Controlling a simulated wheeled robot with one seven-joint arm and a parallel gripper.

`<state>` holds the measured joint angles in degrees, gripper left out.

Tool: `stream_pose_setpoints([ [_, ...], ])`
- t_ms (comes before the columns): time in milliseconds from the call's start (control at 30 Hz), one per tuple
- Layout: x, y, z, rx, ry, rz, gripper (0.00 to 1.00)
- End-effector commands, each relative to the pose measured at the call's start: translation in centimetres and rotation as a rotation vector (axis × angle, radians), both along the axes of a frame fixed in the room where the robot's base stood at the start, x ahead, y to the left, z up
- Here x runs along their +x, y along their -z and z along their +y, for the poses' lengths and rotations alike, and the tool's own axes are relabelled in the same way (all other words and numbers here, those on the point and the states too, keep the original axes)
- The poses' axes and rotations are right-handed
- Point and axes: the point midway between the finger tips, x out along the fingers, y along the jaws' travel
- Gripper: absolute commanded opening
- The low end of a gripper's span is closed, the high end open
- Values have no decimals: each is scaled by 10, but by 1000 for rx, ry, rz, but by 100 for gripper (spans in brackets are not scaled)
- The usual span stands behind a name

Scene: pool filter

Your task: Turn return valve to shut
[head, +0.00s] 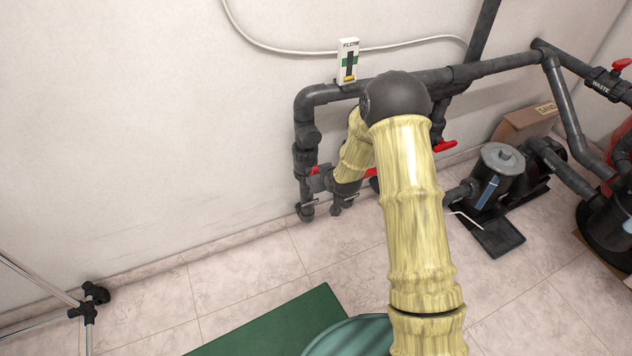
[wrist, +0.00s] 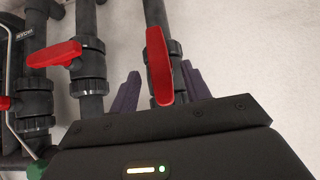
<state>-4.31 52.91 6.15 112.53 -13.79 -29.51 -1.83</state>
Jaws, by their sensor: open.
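A red valve handle (wrist: 159,66) on a dark grey pipe is between my gripper's (wrist: 160,92) two purple fingers in the wrist view. The fingers are apart, one on each side of the handle, with visible gaps. The handle looks lined up with its pipe in that view. In the head view my gripper (head: 318,185) is low by the wall at the leftmost pipe, and a bit of red handle (head: 313,170) shows beside it. No readable label shows that this is the return valve. My forearm hides part of the pipework.
In the wrist view a second red handle (wrist: 54,55) lies crosswise on the neighbouring pipe. In the head view another red handle (head: 445,146) shows right of my arm. A pump (head: 497,175) stands further right. A flow gauge (head: 348,62) sits above the pipe.

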Motion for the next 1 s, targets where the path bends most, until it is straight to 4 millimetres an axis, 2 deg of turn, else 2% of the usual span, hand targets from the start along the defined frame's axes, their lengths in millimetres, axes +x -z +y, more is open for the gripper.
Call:
stream_pose_setpoints([
  [33,7,10,3,1,0,-2,47],
  [200,23,27,9,0,0,-1,47],
  [600,30,32,12,0,0,0,47],
  [667,30,32,12,0,0,0,39],
  [833,30,32,12,0,0,-1,6],
  [867,30,32,12,0,0,-1,3],
  [1000,30,32,12,4,0,2,3],
])
